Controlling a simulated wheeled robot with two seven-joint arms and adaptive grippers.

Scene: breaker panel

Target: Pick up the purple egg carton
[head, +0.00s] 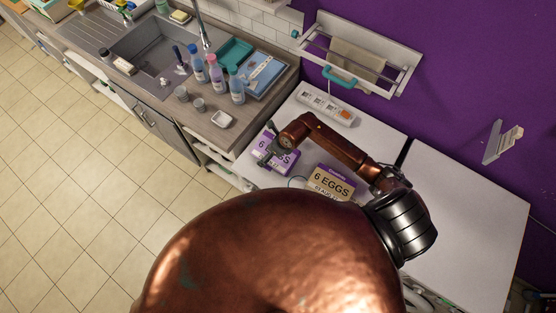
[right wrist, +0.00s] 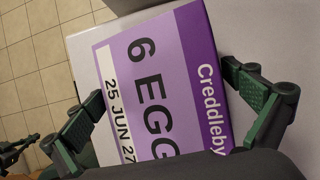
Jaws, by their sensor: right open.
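The purple egg carton (head: 288,160) lies on the white table near its left edge, labelled "6 EGGS". In the right wrist view its purple and lilac label (right wrist: 165,75) fills the middle. My right gripper (head: 268,153) is over the carton. In the right wrist view the right gripper (right wrist: 165,112) is open, with a dark green finger on either side of the carton; I cannot tell whether either touches it. The near part of the carton is hidden by the gripper body. A dark jointed part at the lower left of the wrist view looks like my left gripper (right wrist: 22,146); its fingers are unclear.
A second "6 EGGS" carton (head: 333,184), beige with a purple band, lies close to the right. A power strip (head: 327,103) is behind. Bottles, cups and a white dish (head: 223,120) stand on the sink counter at left. The table's right part is clear.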

